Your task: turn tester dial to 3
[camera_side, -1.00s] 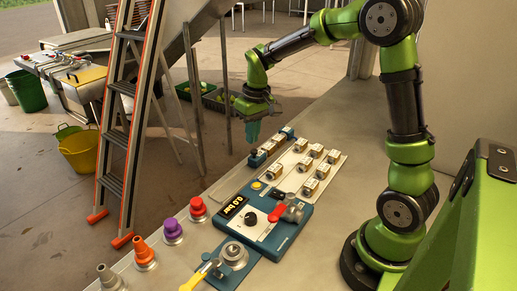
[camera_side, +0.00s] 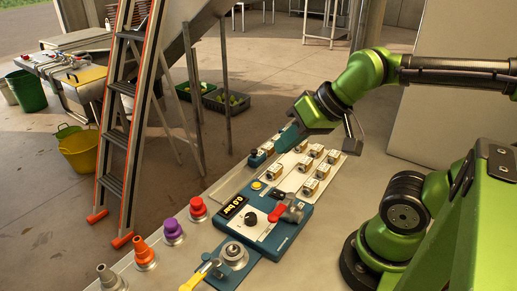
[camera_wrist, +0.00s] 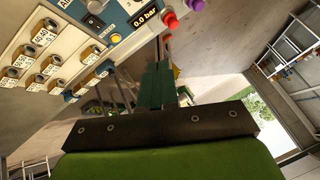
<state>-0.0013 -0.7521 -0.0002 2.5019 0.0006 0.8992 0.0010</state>
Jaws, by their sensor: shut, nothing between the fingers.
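The tester (camera_side: 278,236) is a blue box with a pale panel on the table in the side view. Its dial (camera_side: 250,218) is a black knob on that panel, beside a display (camera_side: 233,207) reading 0.0 bar. I cannot read which number the dial points at. A red-handled valve (camera_side: 284,208) sits on the tester's right part. The wrist view shows the display (camera_wrist: 145,17) near the top, tilted. My gripper (camera_side: 284,142) is shut and empty, above the far end of the fittings board, apart from the tester. Its teal fingers (camera_wrist: 157,85) also show in the wrist view.
A board (camera_side: 329,176) with several brass fittings lies beyond the tester. Red (camera_side: 198,207), purple (camera_side: 172,231) and orange (camera_side: 144,253) plugs line the table's left side. A yellow-handled part (camera_side: 201,274) is at the front. A ladder (camera_side: 128,110) stands left, off the table.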

